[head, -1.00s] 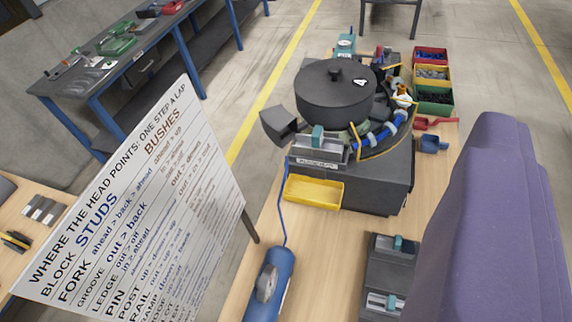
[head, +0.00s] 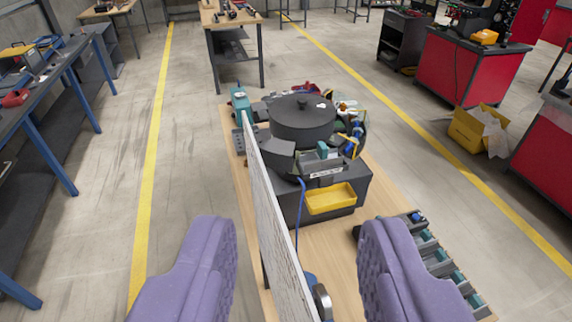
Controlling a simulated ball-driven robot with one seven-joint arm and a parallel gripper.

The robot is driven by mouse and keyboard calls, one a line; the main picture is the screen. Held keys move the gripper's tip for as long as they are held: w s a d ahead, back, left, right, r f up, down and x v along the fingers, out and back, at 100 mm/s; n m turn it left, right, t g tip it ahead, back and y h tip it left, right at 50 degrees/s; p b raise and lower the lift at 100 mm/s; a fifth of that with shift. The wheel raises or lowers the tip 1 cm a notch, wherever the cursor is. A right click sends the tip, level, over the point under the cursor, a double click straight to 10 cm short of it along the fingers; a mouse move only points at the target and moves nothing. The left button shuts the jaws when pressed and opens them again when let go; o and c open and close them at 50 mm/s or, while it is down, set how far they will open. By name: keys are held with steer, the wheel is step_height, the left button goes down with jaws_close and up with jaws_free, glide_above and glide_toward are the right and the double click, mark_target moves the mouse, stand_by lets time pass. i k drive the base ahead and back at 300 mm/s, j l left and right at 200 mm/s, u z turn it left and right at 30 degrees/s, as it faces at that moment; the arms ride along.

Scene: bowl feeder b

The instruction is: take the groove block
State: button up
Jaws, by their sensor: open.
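My gripper (head: 298,228) shows as two purple fingers, wide apart, with nothing held between them. A white sign board (head: 270,215), seen nearly edge-on, stands in the gap between the fingers in the picture. Beyond it is the bowl feeder (head: 303,120), a dark round bowl on a dark base. A grey block with a teal piece (head: 321,160) sits at the feeder's front above a label too small to read. Several grey and teal blocks (head: 428,240) stand in a row at the right, partly behind the right finger. I cannot tell which one is the groove block.
A yellow tray (head: 330,198) is fixed at the feeder's front. The wooden table (head: 330,245) has some bare room before it. A blue cylinder (head: 309,281) lies low beside the board, partly hidden. Red cabinets (head: 465,75) and a blue-legged bench (head: 50,80) stand farther off.

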mark_target(324, 157)
steer(key=i+j, duration=0.1)
steer(key=j, duration=0.3)
steer(key=i+j+z, duration=0.1)
steer(key=j, duration=0.3)
steer(key=i+j, duration=0.1)
steer(key=j, duration=0.3)
steer(key=i+j, duration=0.1)
steer(key=j, duration=0.35)
steer(key=i+j+z, duration=0.1)
steer(key=i+j, duration=0.15)
steer(key=i, duration=0.25)
steer(key=i+j+z, duration=0.1)
steer(key=i+j, duration=0.2)
steer(key=i, duration=0.2)
steer(key=i+l, duration=0.15)
steer(key=i, duration=0.2)
steer(key=i+l, duration=0.15)
steer(key=i, duration=0.2)
